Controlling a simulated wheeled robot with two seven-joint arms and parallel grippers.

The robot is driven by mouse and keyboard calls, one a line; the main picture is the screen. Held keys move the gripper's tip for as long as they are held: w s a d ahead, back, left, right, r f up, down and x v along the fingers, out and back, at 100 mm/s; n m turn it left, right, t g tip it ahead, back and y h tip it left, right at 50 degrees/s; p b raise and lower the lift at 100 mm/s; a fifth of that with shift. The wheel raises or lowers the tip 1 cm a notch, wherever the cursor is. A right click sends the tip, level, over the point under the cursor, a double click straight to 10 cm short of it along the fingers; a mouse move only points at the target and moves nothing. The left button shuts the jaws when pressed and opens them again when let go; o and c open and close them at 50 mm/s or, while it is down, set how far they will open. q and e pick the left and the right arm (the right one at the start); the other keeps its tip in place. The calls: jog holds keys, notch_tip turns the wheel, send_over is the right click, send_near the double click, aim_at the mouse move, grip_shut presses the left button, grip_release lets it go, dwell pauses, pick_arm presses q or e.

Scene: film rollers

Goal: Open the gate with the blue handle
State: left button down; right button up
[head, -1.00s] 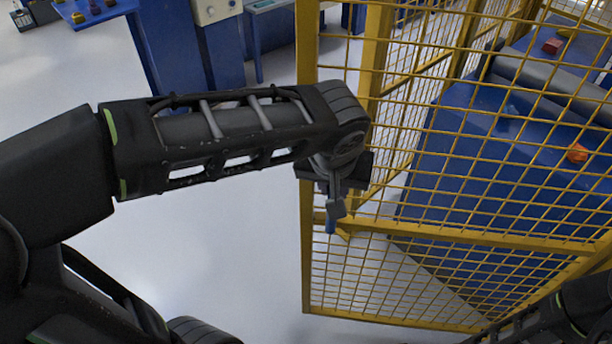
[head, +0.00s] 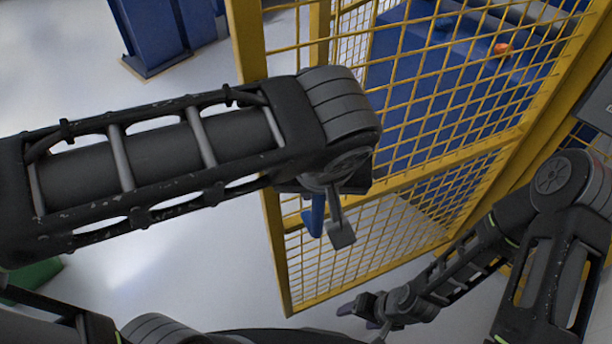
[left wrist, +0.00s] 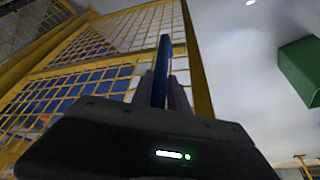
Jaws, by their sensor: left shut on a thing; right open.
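The gate (head: 274,215) is a yellow frame with wire mesh, to the right of my left arm in the head view. Its left edge stands apart from a yellow post (head: 318,50) behind it. The blue handle (head: 316,214) is upright on the gate's left side, partly hidden by my left wrist. My left gripper (head: 325,222) is shut on the handle. In the left wrist view the blue handle (left wrist: 161,72) stands between the grey fingers of the gripper (left wrist: 163,88). My right gripper (head: 362,320) is open and empty, low in front of the gate.
Behind the mesh is a blue table (head: 425,90) with a small orange piece (head: 502,49) on it. A blue cabinet (head: 160,35) stands at the upper left. A green box (left wrist: 302,72) shows in the left wrist view. White floor lies free left of the gate.

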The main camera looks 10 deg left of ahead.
pick_arm(q)
jog(key=shift+s+d, duration=0.2)
jog(key=shift+d, duration=0.1)
jog(key=c, duration=1.3)
grip_release()
jog(key=shift+w+d, duration=0.1)
jog(key=shift+r, duration=0.1)
jog(key=p+v, duration=0.1)
jog(key=v, duration=0.6)
jog(key=shift+r, duration=0.25)
